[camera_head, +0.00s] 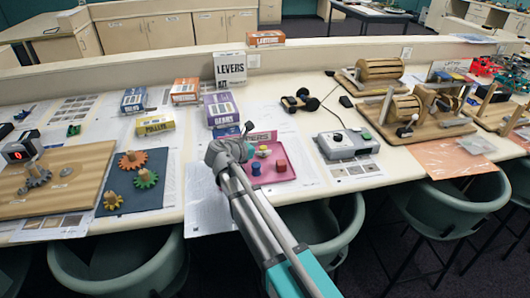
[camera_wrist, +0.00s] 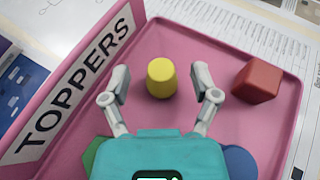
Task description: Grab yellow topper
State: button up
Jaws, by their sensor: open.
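In the wrist view the yellow topper (camera_wrist: 161,78), a small rounded cylinder, stands on the pink tray (camera_wrist: 220,42) marked TOPPERS. My gripper (camera_wrist: 163,88) is open, with one finger to the left and one to the right of the yellow topper, and a gap on each side. In the head view my gripper (camera_head: 232,150) is over the left part of the tray (camera_head: 284,177). A bit of yellow (camera_head: 263,149) shows beside it. Whether the fingers are level with the topper I cannot tell.
A red block (camera_wrist: 257,81) stands right of the topper. A blue piece (camera_wrist: 239,162) and a green piece (camera_wrist: 96,154) are partly hidden by my gripper. The tray's tall lettered wall (camera_wrist: 75,85) rises on the left. A control box (camera_head: 346,143) stands right of the tray.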

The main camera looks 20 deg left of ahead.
jog(key=c, duration=1)
jog(key=shift+r, duration=0.1)
notch_tip(320, 180, up, 2)
jog(key=p, duration=0.2)
jog(key=shift+r+p, duration=0.25)
jog(key=shift+p, duration=0.1)
jog(key=shift+s+a+r+p, duration=0.3)
jog(key=shift+s+r+p, duration=1.45)
jog(key=shift+s, duration=0.55)
jog(key=shift+s+a+r+p, duration=0.3)
jog(key=shift+s+r+p, duration=1.4)
jog(key=shift+s, duration=0.65)
jog(key=shift+s+a+r+p, duration=0.3)
jog(key=shift+s+r+p, duration=1.45)
jog(key=shift+s, duration=0.55)
